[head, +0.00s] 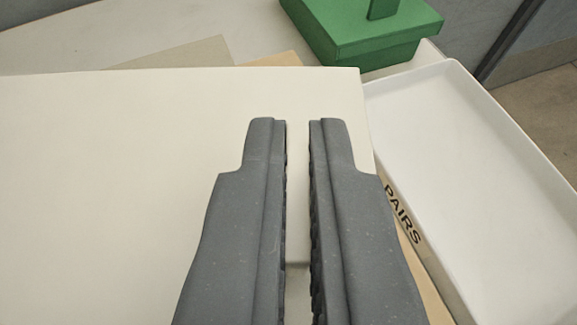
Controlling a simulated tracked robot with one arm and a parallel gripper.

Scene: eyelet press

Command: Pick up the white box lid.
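The white box lid (150,180) fills the left and middle of the head view as a broad, flat, pale panel. Its far edge and far right corner show. A pale upright tab (298,190) on the lid stands between the two grey fingers of my gripper (298,125). The tab fills the narrow gap, and the fingers appear shut on it. The fingers cover part of the lid's right side. Whatever is under the lid is hidden, and I cannot tell whether the lid is resting or raised.
A green box with a tabbed lid (365,32) stands at the back, right of centre. A white tray marked "PAIRS" (480,150) lies at the right, close to the lid's right edge. Tan sheets (180,52) lie behind the lid. A dark post or edge stands at the upper right.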

